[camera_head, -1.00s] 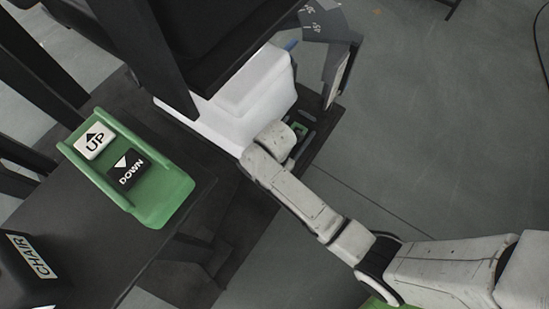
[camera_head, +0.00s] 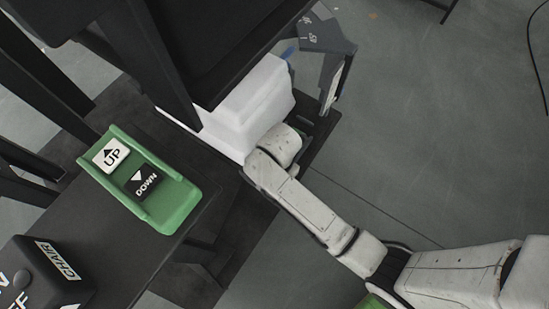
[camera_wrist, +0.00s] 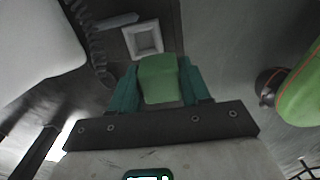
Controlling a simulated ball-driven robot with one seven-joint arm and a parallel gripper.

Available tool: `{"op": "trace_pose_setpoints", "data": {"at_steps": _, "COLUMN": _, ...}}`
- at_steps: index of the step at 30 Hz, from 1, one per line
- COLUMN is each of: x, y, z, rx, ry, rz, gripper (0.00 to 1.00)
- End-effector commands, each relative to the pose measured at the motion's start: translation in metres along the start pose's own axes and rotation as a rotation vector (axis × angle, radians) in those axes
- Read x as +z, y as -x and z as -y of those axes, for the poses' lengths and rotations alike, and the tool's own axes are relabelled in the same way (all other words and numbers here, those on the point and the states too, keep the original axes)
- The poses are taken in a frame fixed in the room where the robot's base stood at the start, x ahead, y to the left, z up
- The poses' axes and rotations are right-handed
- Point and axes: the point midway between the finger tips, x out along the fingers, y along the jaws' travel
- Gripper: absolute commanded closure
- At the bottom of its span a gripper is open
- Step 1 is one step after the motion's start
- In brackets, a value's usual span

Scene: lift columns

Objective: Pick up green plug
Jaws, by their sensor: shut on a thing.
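The green plug (camera_wrist: 159,80) shows in the wrist view as a green block between the two teal fingers of my gripper (camera_wrist: 161,82). The fingers are shut on it, one on each side. A pale square frame (camera_wrist: 143,40) lies just beyond the plug, with a coiled dark cable to its left. I cannot tell whether the plug touches the frame. In the head view my arm reaches to the white box, and the gripper and plug are hidden there.
A green holder (camera_head: 169,205) carries UP (camera_head: 111,156) and DOWN (camera_head: 143,182) buttons on the dark table. A white box (camera_head: 243,112) stands beside my arm's end. A black CHAIR box (camera_head: 52,280) is at lower left. Dark posts are nearby. Open floor lies right.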

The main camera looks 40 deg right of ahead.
Motion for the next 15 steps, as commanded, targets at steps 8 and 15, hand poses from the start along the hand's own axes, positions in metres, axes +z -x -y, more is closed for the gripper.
{"op": "trace_pose_setpoints", "data": {"at_steps": 8, "x": -0.032, "y": 0.050, "z": 0.056, "rx": -0.003, "ry": 0.003, "rz": -0.001, "gripper": 0.80}}
{"op": "trace_pose_setpoints", "data": {"at_steps": 15, "x": -0.051, "y": 0.064, "z": 0.087, "rx": 0.000, "ry": 0.002, "rz": 0.000, "gripper": 0.80}}
